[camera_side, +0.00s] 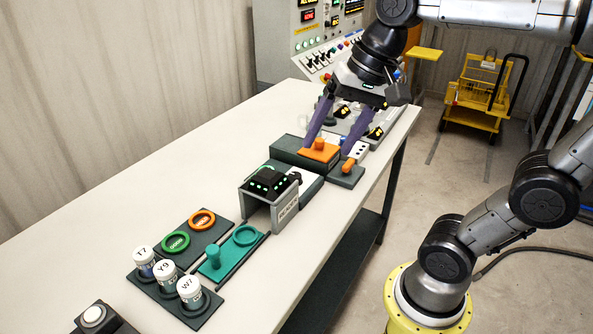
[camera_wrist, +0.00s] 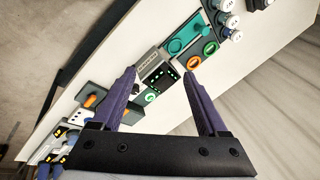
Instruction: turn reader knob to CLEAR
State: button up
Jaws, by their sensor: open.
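The reader (camera_side: 285,211) is a grey arch-shaped box on the table in the side view, with a black top panel ringed by small green lights. My gripper (camera_side: 330,155) is open and empty, with purple fingers pointing down. In the side view it is above and behind the reader, near an orange-topped block (camera_side: 319,151), apart from the knob.
A teal tray (camera_side: 229,259) with an upright peg, green (camera_side: 175,242) and orange (camera_side: 202,219) rings, and several labelled vials (camera_side: 166,273) stand in front of the reader.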

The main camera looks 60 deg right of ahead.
jog(key=w+d+m+g+y, duration=0.1)
jog(key=w+d+m, duration=0.4)
jog(key=w, duration=0.4)
jog(key=m+g+y, duration=0.1)
jog(key=m+y, duration=0.1)
jog(key=m, duration=0.3)
send_over(295, 174)
notch_tip(295, 174, down, 6)
jog(key=f, duration=0.1)
jog(key=s+d+f+m, duration=0.2)
jog(key=d+f, duration=0.2)
jog(key=d, duration=0.2)
jog(key=shift+g, duration=0.4)
jog(key=x, duration=1.4)
jog(key=shift+w+a, duration=0.15)
jog(key=shift+a, duration=0.15)
jog(key=shift+c, duration=0.3)
jog(key=shift+r, duration=0.1)
grip_shut()
